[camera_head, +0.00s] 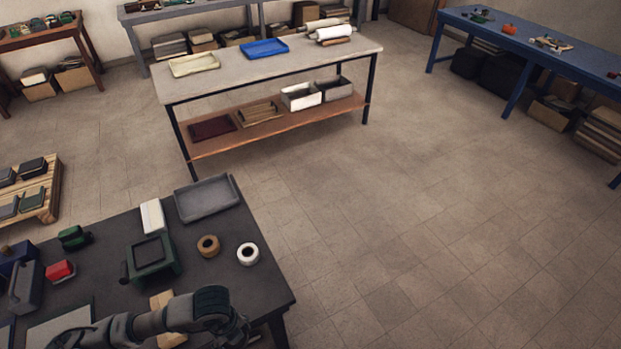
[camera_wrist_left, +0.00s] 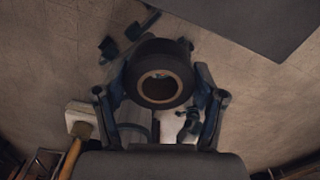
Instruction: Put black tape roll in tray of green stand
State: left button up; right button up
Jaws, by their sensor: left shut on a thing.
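The black tape roll (camera_wrist_left: 160,60), with a brown inner core, is held between the fingers of my left gripper (camera_wrist_left: 158,85) in the left wrist view. In the head view my left arm comes in at the bottom left and ends in the gripper (camera_head: 222,318) near the dark table's front right corner. The roll cannot be made out clearly there. The green stand (camera_head: 172,267), with a dark square tray (camera_head: 149,252), stands on the table beyond and left of the gripper. No roll shows in its tray. My right gripper is not in view.
A brown tape roll (camera_head: 208,246) and a white tape roll (camera_head: 248,254) lie right of the stand. A grey tray (camera_head: 206,198) and a white box (camera_head: 153,217) are behind it. A red item (camera_head: 60,271) is at left. Open floor lies right of the dark table (camera_head: 262,291).

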pick_arm(q)
jog(key=w+m, duration=0.2)
jog(key=m, duration=0.4)
jog(key=w+m, duration=0.3)
jog(key=m, duration=0.4)
jog(key=w+r+m, duration=0.1)
jog(key=w+m, duration=0.2)
jog(key=m, duration=0.3)
jog(key=shift+w+d, duration=0.15)
jog(key=w+r+m, duration=0.2)
jog(key=w+m, duration=0.3)
jog(key=m, duration=0.8)
jog(key=w+r+m, duration=0.1)
jog(key=w+m, duration=0.3)
jog(key=m, duration=1)
jog(key=shift+w+d+r, duration=0.35)
jog(key=shift+r, duration=0.05)
